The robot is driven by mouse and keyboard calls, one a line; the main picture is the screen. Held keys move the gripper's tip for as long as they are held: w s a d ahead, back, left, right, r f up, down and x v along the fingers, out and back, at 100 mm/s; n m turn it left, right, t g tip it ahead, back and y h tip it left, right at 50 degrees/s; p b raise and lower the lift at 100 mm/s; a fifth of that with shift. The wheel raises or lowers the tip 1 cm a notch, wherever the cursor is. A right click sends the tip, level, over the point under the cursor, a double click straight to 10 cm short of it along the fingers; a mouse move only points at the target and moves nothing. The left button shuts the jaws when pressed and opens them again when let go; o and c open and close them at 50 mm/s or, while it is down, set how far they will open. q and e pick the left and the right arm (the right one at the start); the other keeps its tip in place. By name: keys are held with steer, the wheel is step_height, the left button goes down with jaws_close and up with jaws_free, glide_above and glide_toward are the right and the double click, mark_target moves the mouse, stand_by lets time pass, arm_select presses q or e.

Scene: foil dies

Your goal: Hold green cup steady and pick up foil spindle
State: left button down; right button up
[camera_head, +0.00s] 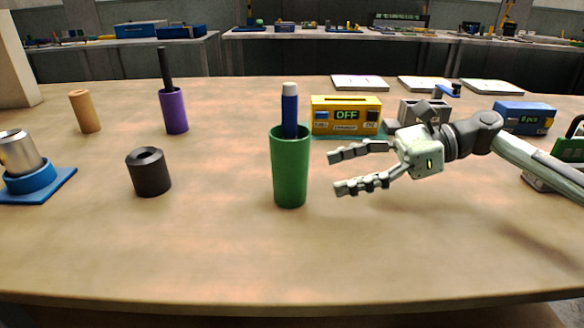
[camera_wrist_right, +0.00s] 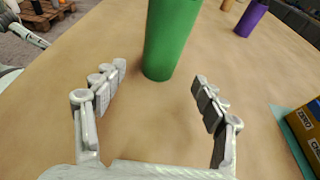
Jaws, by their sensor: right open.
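The green cup (camera_head: 290,172) stands upright near the middle of the table. It also shows in the right wrist view (camera_wrist_right: 168,40), ahead of the fingers. A blue rod with a pale tip (camera_head: 290,112), likely the foil spindle, stands upright in the cup; its lower part is hidden inside. My right gripper (camera_head: 340,172) is open and empty, just right of the cup and pointing at it. In the right wrist view the cup is beyond the gap between the two fingers (camera_wrist_right: 158,92), apart from them.
A black cylinder (camera_head: 148,173), a purple cup with a dark rod (camera_head: 174,112) and a tan cylinder (camera_head: 85,112) stand left. A metal piece sits on a blue base (camera_head: 40,187). A yellow box reading OFF (camera_head: 346,115) stands behind the right gripper. The front table is clear.

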mark_target(297, 182)
steer(key=b+x, duration=0.2)
steer(key=x, duration=0.2)
steer(key=shift+f, duration=0.1)
arm_select(q)
step_height(297, 182, up, 6)
steer(key=w+f, duration=0.1)
steer(key=w, duration=0.1)
arm_select(e)
steer(key=shift+a, duration=0.3)
steer(key=p+x, duration=0.2)
steer(key=x, duration=0.1)
steer(key=shift+w+p, duration=0.1)
steer(key=shift+p, duration=0.3)
arm_select(q)
steer(key=s+f, duration=0.3)
steer(key=f, duration=0.4)
steer(key=shift+s+a+f, duration=0.2)
steer(key=shift+a+f, duration=0.05)
arm_select(e)
steer(key=shift+a+f, duration=0.15)
steer(key=shift+a, duration=0.15)
steer(key=c, duration=0.9)
